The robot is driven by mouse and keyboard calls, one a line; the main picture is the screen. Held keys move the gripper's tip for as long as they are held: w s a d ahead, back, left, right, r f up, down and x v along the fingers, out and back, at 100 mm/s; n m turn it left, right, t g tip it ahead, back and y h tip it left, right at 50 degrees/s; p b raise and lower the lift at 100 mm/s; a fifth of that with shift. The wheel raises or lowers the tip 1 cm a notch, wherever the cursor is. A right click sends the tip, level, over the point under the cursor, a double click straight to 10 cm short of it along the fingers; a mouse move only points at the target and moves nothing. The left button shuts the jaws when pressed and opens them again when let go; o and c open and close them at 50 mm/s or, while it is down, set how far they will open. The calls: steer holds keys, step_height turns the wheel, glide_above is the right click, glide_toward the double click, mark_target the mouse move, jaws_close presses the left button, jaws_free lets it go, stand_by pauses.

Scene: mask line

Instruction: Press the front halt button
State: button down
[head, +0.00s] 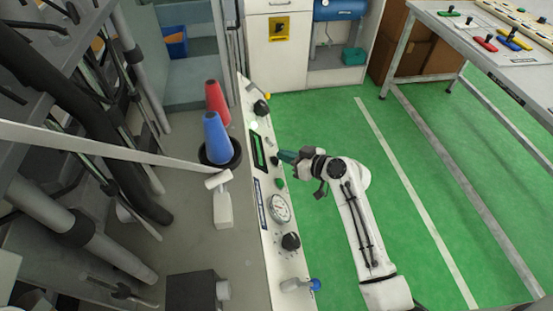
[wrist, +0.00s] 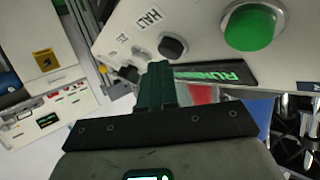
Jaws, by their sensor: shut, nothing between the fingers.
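The machine's sloped white control panel (head: 262,181) carries several buttons and knobs. In the wrist view, a dark round button (wrist: 172,46) sits beside the printed word HALT (wrist: 149,18). A large green button (wrist: 250,25) is to its right. A display (wrist: 215,75) reading RUNNING lies below them; its green face (head: 258,152) also shows in the head view. My gripper (head: 286,156) is at the panel's right edge, pointing left. Its dark green fingers (wrist: 156,72) are shut and empty, with tips just below and left of the dark button in the picture. I cannot tell whether they touch the panel.
A gauge (head: 279,208) and a black knob (head: 291,241) are on the panel's nearer part. Red (head: 217,101) and blue (head: 216,138) cones stand behind it. A table (head: 480,57) with coloured handles is at upper right. The green floor (head: 420,160) is clear.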

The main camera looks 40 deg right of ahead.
steer(key=shift+w+a+f, duration=0.15)
steer(key=shift+a+f, duration=0.15)
stand_by(0.7)
steer(key=shift+s+d+r, duration=0.35)
steer(key=shift+d+r, duration=0.15)
steer(key=shift+r, duration=0.05)
steer(key=shift+d+r, duration=0.1)
steer(key=s+d+r, duration=0.2)
steer(key=d+r, duration=0.1)
steer(key=shift+s+p, duration=0.1)
steer(key=shift+p, duration=0.25)
stand_by(1.1)
